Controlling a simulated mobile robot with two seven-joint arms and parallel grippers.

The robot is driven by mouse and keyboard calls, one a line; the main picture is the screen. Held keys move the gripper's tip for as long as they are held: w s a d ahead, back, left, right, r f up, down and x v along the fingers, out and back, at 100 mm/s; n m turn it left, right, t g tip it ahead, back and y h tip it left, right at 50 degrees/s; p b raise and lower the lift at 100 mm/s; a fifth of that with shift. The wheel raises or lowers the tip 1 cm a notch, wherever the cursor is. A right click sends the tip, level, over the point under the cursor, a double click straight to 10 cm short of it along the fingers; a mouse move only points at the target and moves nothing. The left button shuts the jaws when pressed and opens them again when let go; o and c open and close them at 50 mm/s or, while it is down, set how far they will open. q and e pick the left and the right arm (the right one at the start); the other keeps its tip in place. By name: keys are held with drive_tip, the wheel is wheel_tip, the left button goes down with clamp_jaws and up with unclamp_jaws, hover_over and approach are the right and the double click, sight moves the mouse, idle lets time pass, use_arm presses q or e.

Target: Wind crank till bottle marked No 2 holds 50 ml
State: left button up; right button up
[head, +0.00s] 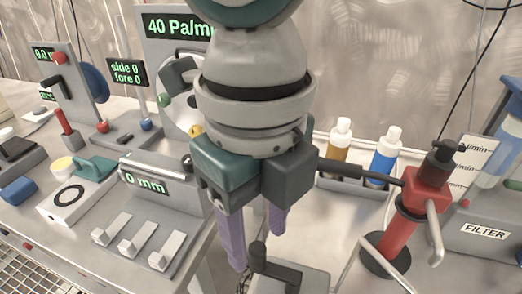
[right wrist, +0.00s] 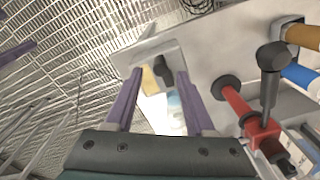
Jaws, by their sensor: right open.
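My right gripper (head: 254,230) hangs at the centre of the head view, fingers pointing down, open and empty. Close by its fingertips is a dark block with an upright black knob (head: 257,252) on a grey base; I cannot tell whether this is the crank. The right wrist view shows a dark block (right wrist: 162,68) beyond the open fingers (right wrist: 155,98). An amber bottle (head: 338,150) and a blue bottle (head: 384,158), both white-capped, stand behind. No bottle marking or fill level is readable. Purple bars (right wrist: 17,52) at the wrist view's left edge may be my left gripper.
A red clamp-like device (head: 427,187) with a grey lever stands right of my gripper. A FILTER box (head: 484,233) is at far right. Left are a panel reading 0 mm (head: 148,183), white levers (head: 135,242) and a 40 Pa/m gauge panel (head: 175,27).

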sight(259, 248)
drive_tip(key=shift+f, duration=1.8)
drive_tip(key=shift+c, duration=0.2)
clamp_jaws()
